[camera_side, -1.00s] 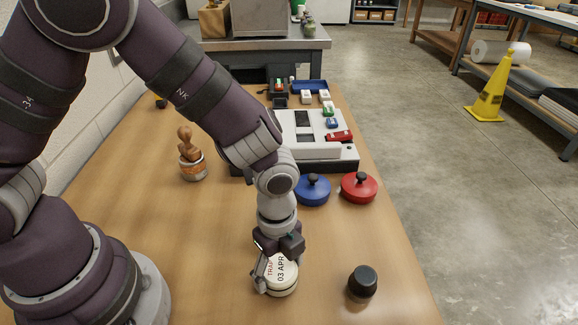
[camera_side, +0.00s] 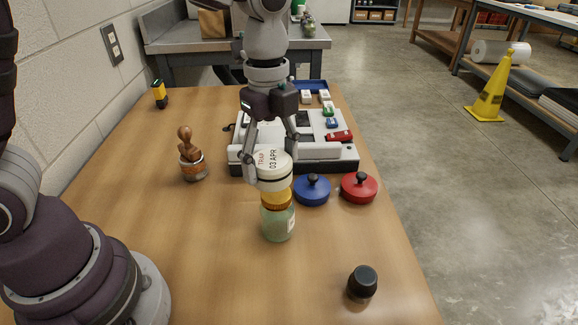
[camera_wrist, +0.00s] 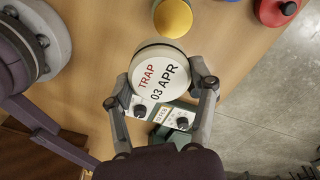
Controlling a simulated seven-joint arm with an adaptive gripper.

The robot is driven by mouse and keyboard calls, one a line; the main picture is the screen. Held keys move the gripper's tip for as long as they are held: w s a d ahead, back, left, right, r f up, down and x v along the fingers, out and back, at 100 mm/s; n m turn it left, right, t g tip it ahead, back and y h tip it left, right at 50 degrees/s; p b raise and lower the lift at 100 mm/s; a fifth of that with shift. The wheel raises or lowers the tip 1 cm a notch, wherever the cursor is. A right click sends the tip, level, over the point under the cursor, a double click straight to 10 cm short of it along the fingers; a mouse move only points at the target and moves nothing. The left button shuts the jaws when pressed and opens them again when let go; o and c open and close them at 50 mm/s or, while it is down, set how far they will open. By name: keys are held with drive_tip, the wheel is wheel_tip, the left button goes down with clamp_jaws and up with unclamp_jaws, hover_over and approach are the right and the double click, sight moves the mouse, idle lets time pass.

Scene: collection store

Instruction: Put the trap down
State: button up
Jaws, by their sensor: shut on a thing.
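The trap (camera_side: 272,171) is a round white tub with a dark band, its top marked "TRAP 03 APR". My gripper (camera_side: 270,157) is shut on it, one finger on each side. In the wrist view the trap (camera_wrist: 160,74) sits between my two fingertips (camera_wrist: 163,88). It is held up over the table, tilted in the side view. A greenish glass jar (camera_side: 278,222) with an orange-yellow lid stands just below it in the side picture. The wrist view shows that yellow lid (camera_wrist: 173,17) apart from the trap. The trap's underside is hidden.
A blue lid (camera_side: 312,190) and a red lid (camera_side: 359,187) with black knobs lie to the right. A white device (camera_side: 316,153) stands behind. A wooden-handled stamp (camera_side: 191,160) is left, a black knob (camera_side: 362,282) front right. The table's front middle (camera_side: 250,285) is bare.

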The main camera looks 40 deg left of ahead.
hover_over(247, 199)
wheel_tip(247, 199, down, 15)
drive_tip(key=shift+r, duration=0.1)
drive_tip(key=shift+f, duration=0.2)
drive_tip(key=o, duration=1)
drive_tip(key=shift+o, duration=0.2)
